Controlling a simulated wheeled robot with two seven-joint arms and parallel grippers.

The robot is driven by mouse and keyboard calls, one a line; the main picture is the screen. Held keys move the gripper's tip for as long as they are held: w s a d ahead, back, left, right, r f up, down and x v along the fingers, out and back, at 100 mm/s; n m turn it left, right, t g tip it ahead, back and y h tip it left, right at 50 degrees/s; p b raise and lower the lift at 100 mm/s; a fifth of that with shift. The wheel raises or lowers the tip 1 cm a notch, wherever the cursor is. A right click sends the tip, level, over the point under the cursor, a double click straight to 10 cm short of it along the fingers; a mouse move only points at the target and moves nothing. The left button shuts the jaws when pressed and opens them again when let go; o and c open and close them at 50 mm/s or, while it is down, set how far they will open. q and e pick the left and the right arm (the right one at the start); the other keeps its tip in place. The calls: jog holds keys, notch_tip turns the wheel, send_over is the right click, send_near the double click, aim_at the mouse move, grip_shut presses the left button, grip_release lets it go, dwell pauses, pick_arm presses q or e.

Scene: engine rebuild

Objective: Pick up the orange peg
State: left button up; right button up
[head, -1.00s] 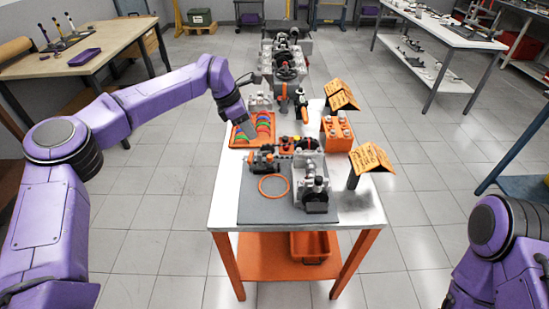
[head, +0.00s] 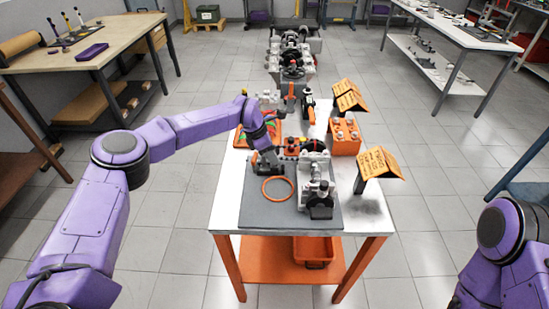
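A cluster of small black and orange parts lies on the grey mat (head: 262,208) of the white-topped table. An orange piece (head: 291,147) in this cluster may be the orange peg, but it is too small to tell for sure. My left gripper (head: 268,163) points down over the mat, just left of this cluster and behind the orange ring (head: 278,189). Its fingers are small and merge with dark parts, so I cannot tell whether they are open or hold anything. My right gripper is out of view; only part of that arm shows at lower right.
A grey engine assembly (head: 316,185) stands right of the ring. An orange tray (head: 240,138) is partly hidden behind my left arm. An orange block with pale knobs (head: 345,136) and orange signs (head: 378,163) stand at the right. The mat's front left is clear.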

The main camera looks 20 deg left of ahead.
pick_arm(q)
jog(key=shift+w+d+f, duration=0.1)
jog(key=shift+d+f, duration=0.05)
jog(key=shift+f, duration=0.2)
grip_shut()
jog(key=shift+r, duration=0.1)
notch_tip(320, 180, up, 10)
jog(key=b, duration=0.3)
